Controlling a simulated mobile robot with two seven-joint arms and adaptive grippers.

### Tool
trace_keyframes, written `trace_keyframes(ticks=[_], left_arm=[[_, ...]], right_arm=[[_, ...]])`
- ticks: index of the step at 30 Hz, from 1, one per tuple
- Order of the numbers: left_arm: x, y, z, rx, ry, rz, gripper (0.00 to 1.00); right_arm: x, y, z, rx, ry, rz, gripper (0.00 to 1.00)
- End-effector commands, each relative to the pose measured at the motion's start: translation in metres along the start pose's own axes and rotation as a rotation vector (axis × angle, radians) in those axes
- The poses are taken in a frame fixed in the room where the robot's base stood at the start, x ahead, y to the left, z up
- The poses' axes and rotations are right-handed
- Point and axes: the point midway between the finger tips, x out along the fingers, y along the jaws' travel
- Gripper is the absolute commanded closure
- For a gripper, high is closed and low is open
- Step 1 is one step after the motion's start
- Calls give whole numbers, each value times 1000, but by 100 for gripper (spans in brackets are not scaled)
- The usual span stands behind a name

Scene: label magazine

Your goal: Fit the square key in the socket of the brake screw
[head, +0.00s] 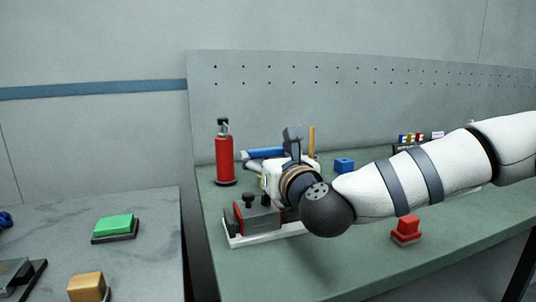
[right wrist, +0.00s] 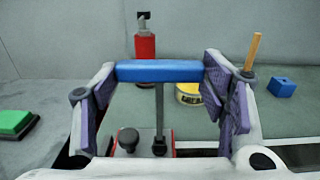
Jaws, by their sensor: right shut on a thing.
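The square key has a blue bar handle (right wrist: 160,71) and a thin dark shaft (right wrist: 159,108). My right gripper (right wrist: 163,88) is shut on the blue handle, one finger at each end. The shaft points down, and its lower end meets a small dark fitting (right wrist: 159,147), which looks like the brake screw. I cannot tell whether the tip is inside the socket or only over it. In the head view my right gripper (head: 272,174) is above the red and grey device (head: 257,219) on its white base. My left gripper is not in view.
A red extinguisher-like bottle (head: 224,156) stands behind the device. A yellow roll (right wrist: 188,93), a wooden stick (right wrist: 253,51) and a blue block (head: 344,165) are farther back. A red button block (head: 406,231) lies right on the green bench (head: 350,268). A grey table is left.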

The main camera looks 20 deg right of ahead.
Motion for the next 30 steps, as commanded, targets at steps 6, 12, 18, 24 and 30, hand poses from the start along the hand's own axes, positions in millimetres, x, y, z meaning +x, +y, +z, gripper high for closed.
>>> trace_keyframes(ticks=[6, 12, 18, 24, 30], left_arm=[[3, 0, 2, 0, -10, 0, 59], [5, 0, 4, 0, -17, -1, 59], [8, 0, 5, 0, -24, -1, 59], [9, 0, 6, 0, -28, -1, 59], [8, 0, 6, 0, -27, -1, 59]], right_arm=[[0, 0, -7, 1, 2, -1, 62], [0, 0, -12, 1, 2, -1, 62], [0, 0, -17, 1, 2, -1, 62], [0, 0, -19, 1, 0, -1, 23], [0, 0, -19, 1, -1, -1, 10]])
